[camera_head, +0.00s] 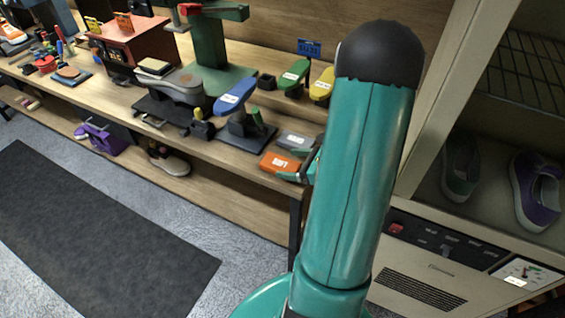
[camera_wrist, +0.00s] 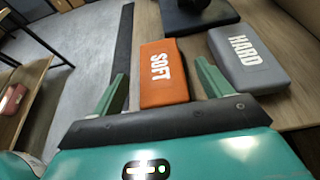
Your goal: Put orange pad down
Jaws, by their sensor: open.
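The orange pad (camera_wrist: 162,72), marked SOFT, lies flat on the wooden bench in the wrist view, close to the bench edge. My gripper (camera_wrist: 163,85) is open, with one green finger on each side of the pad and gaps showing between. The pad also shows in the head view (camera_head: 280,163), at the front right of the bench. My gripper is mostly hidden there behind my teal arm. A grey pad (camera_wrist: 247,60), marked HARD, lies just right of the orange one.
A dark stand (camera_head: 246,131) with a blue pad (camera_head: 235,95) stands on the bench behind the orange pad. Green and yellow pads sit farther back. A beige cabinet (camera_head: 440,285) with shoes inside stands right. Dark mat (camera_head: 90,240) covers the floor at left.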

